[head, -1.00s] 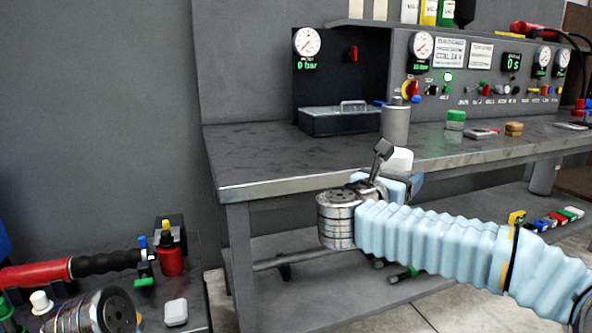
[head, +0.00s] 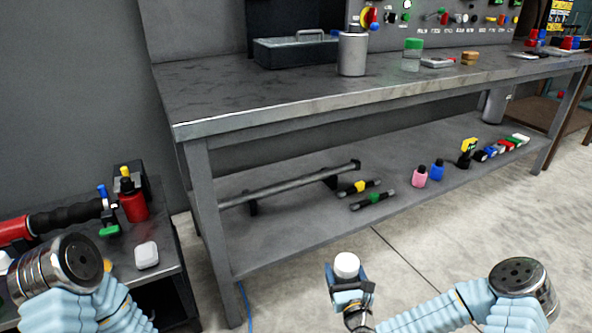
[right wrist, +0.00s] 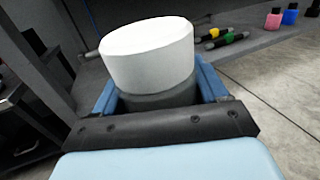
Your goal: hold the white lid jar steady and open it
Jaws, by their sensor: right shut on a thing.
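The white lid jar (head: 347,265) is held in my right gripper (head: 347,284), low in the middle of the head view and in front of the workbench. The right wrist view shows its wide white lid (right wrist: 148,55) on top and a dark grey body (right wrist: 160,97) below. The blue fingers of my right gripper (right wrist: 158,100) are shut around the body, with the lid standing clear above them. The jar's lower part is hidden by the gripper. Part of my left arm shows at the lower left of the head view, but its gripper is out of frame.
A workbench (head: 300,107) with a lower shelf (head: 290,225) stands ahead. A grey tray (head: 292,52), a metal canister (head: 352,54) and a green-lidded jar (head: 412,56) are on top. A side table at left bears a red bottle (head: 134,205). The floor (head: 440,240) at right is clear.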

